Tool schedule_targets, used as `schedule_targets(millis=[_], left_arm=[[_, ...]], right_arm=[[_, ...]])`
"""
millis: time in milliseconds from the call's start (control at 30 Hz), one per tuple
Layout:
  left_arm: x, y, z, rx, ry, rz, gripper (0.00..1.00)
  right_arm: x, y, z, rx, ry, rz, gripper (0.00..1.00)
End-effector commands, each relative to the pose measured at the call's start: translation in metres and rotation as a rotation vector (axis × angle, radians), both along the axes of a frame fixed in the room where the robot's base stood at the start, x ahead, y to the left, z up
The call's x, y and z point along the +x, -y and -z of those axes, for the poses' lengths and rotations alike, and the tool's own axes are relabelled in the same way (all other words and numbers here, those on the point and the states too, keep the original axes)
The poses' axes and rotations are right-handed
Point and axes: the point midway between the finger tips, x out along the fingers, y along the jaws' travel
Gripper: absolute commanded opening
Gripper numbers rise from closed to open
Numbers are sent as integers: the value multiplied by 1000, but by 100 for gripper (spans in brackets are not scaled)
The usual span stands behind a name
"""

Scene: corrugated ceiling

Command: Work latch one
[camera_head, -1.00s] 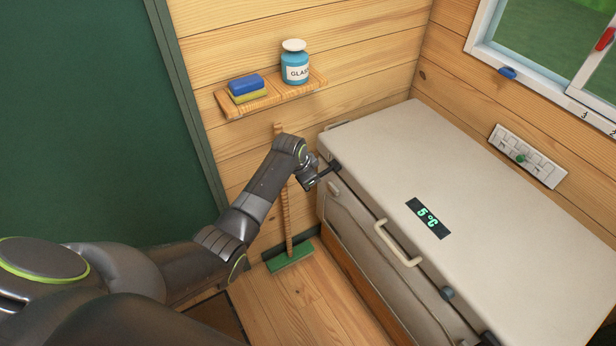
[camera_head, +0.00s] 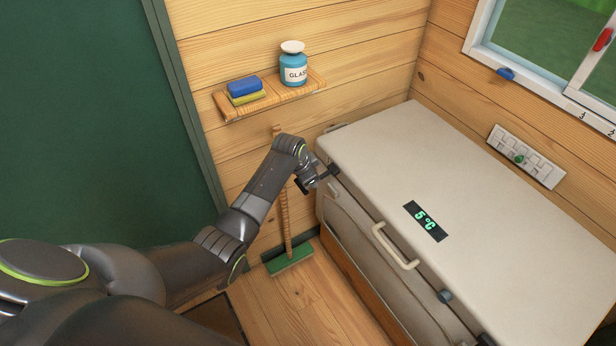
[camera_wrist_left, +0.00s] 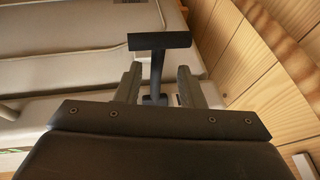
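The white chest (camera_head: 470,170) stands at the right with its lid down. A dark T-shaped latch (camera_wrist_left: 159,41) is at its far left front corner; it also shows in the head view (camera_head: 331,171), partly covered by my gripper. My left gripper (camera_head: 318,182) is at this latch. In the left wrist view its two fingers (camera_wrist_left: 159,87) are apart, with the latch stem between them and a gap showing on both sides. Another dark part (camera_head: 487,339) sits at the near front edge, cut off by the frame. My right gripper is not in view.
A pale handle (camera_head: 396,247) and a grey-blue knob (camera_head: 445,295) are on the chest front. A broom (camera_head: 290,258) leans behind my arm. A wall shelf (camera_head: 270,99) holds sponges and a jar. A slotted panel (camera_head: 526,157) is on the right wall.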

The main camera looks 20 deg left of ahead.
Motion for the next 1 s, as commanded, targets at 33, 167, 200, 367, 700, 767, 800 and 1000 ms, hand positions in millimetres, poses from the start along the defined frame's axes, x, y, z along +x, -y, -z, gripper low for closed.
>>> schedule_targets(millis=[33, 167, 200, 367, 700, 767, 800, 1000], left_arm=[[-1, 0, 1, 1, -2, 0, 35], [-1, 0, 2, 0, -5, -1, 35], [-2, 0, 2, 1, -6, -1, 35], [-5, -1, -6, 1, -6, -1, 35], [-25, -6, -50, 2, -3, -1, 35], [-29, -7, -60, 1, -3, 0, 35], [-32, -7, -66, 1, -2, 0, 35], [-47, -11, -101, 3, 0, 0, 35]], right_arm=[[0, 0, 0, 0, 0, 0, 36], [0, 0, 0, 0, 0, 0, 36], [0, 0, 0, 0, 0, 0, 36], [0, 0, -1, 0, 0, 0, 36], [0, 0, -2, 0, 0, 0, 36], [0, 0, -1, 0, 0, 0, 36], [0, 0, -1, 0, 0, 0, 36], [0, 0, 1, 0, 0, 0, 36]])
